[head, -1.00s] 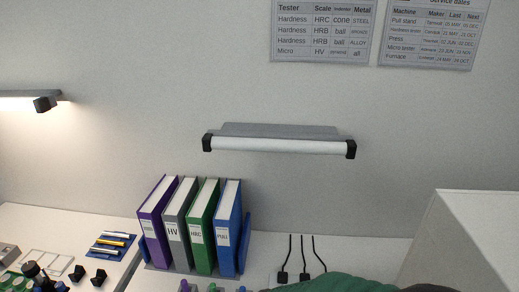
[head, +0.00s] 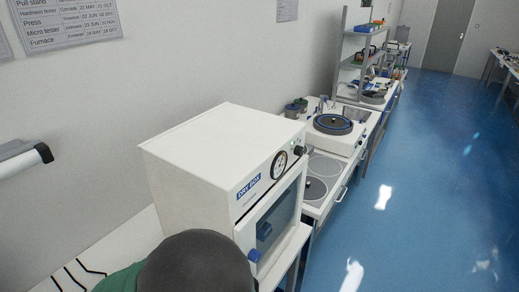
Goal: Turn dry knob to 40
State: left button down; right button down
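A white dry box (head: 212,160) stands on the bench in the middle of the head view, with a blue "DRY BOX" label. Its front holds a round dial gauge (head: 279,165) and a small black knob (head: 299,150) to the right of the dial. The knob's setting is too small to read. Neither of my grippers shows in the view.
A dark grey rounded object with green beside it (head: 195,265) blocks the lower middle and hides part of the box. A polishing machine with a round disc (head: 333,124) stands beyond the box. Shelves (head: 362,60) stand farther back. Blue floor (head: 420,170) is open at right.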

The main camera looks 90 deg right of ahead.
aim_at(298, 151)
jog(key=k+z, duration=0.1)
jog(key=z, duration=2.9)
